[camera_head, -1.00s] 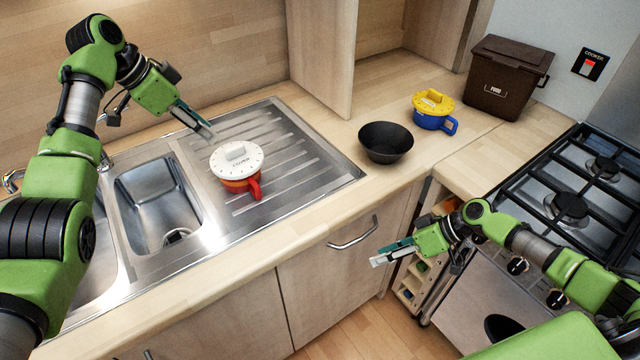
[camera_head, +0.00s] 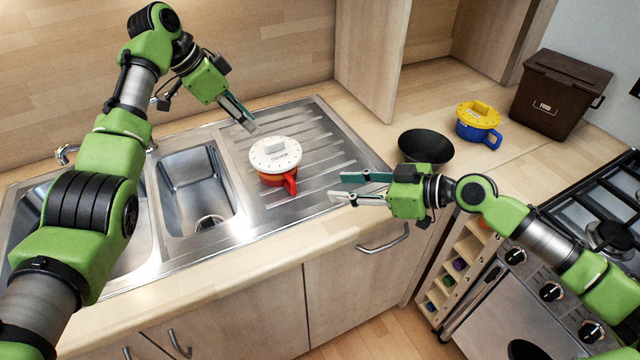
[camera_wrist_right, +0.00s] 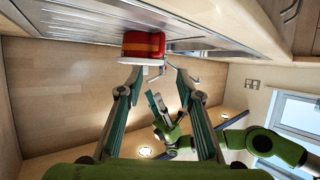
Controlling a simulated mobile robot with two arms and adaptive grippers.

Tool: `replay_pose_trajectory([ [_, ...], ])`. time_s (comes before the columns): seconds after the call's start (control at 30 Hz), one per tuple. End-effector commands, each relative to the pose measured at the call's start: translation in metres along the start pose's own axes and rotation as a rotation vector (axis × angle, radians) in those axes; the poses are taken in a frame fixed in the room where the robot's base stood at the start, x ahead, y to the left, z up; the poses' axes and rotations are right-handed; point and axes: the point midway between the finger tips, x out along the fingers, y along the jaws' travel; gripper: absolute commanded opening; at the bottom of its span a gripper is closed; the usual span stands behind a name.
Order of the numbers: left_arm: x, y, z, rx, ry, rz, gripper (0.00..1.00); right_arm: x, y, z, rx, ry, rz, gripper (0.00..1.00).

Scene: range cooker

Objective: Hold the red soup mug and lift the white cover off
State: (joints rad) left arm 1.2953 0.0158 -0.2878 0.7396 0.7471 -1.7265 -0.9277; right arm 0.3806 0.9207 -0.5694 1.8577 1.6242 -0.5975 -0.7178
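The red soup mug (camera_head: 278,180) stands upright on the ribbed steel drainer, with its red handle toward the front right. The white cover (camera_head: 275,154) with a raised grip sits on top of it. The mug also shows in the right wrist view (camera_wrist_right: 157,44), upside down, ahead of the open fingers. My left gripper (camera_head: 246,120) is just behind and left of the cover, pointing down, apart from it; its fingers look parted and empty. It also shows in the right wrist view (camera_wrist_right: 156,101). My right gripper (camera_head: 338,187) is open and empty, pointing left, right of the mug.
The sink bowl (camera_head: 197,180) lies left of the drainer. A black bowl (camera_head: 426,147), a blue mug with a yellow cover (camera_head: 478,122) and a brown food bin (camera_head: 560,95) stand on the counter at right. The hob (camera_head: 600,220) is at far right.

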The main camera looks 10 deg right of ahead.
Motion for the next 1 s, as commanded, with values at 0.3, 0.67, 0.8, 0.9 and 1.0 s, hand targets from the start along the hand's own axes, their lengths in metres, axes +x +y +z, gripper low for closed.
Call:
replay_pose_trajectory([
  [0.3,0.000,0.000,0.000,0.000,0.000,0.000,0.28,0.064,-0.001,-0.002,0.001,0.003,-0.002,0.33],
  [0.67,0.000,0.000,0.000,0.000,0.000,0.000,0.28,0.113,0.000,-0.001,0.001,0.001,-0.001,0.33],
  [0.8,0.000,0.000,0.000,0.000,0.000,0.000,0.28,0.118,0.000,0.000,0.002,-0.001,-0.001,0.33],
  [0.9,0.000,0.000,0.000,0.000,0.000,0.000,0.28,0.119,0.000,0.000,0.002,-0.001,-0.001,0.33],
  [1.0,0.000,0.000,0.000,0.000,0.000,0.000,0.28,0.118,0.000,0.001,0.002,-0.001,-0.001,0.33],
])
